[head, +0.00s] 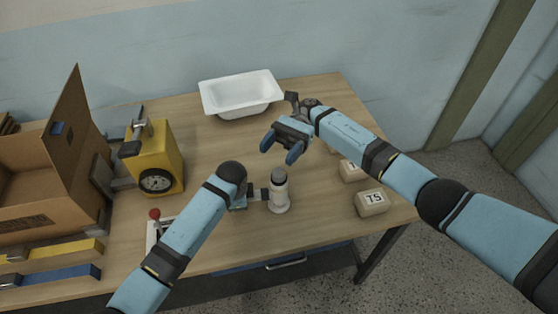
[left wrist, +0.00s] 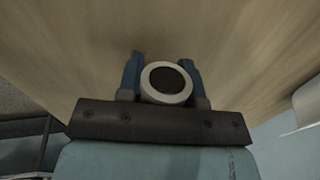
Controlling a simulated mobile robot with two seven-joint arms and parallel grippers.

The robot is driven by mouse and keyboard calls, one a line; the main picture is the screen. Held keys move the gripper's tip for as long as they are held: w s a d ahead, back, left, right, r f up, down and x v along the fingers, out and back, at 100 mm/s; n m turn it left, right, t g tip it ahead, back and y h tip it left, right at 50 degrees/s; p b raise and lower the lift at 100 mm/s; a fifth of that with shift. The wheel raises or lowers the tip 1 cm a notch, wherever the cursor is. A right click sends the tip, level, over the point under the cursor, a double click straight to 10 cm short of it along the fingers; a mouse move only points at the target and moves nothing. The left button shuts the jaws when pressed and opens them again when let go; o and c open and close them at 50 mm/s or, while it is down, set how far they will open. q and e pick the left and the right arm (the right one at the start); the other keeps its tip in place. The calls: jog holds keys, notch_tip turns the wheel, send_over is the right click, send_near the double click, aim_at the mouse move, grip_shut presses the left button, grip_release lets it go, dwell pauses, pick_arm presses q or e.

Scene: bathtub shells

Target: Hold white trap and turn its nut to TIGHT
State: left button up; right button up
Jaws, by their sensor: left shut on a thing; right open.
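The white trap (head: 278,193) stands upright on the table near its front edge, with a dark grey top (head: 279,175) that I take to be its nut. In the left wrist view the trap (left wrist: 148,93) shows from above as a white ring around a dark disc. My left gripper (left wrist: 163,80) is shut on the trap, one blue finger on each side; in the head view my left arm hides most of it. My right gripper (head: 281,148) is open and empty, above and behind the trap, fingers pointing down. Any TIGHT mark is too small to tell.
A white tub shell (head: 240,94) lies at the back. A yellow device with a dial (head: 156,158) and an open cardboard box (head: 30,165) stand at the left. A block marked T5 (head: 371,203) sits at the right, with another block (head: 352,171) behind it.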

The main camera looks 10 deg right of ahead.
jog(key=shift+r, duration=0.4)
pick_arm(q)
jog(key=o, duration=1.1)
jog(key=shift+r, duration=0.1)
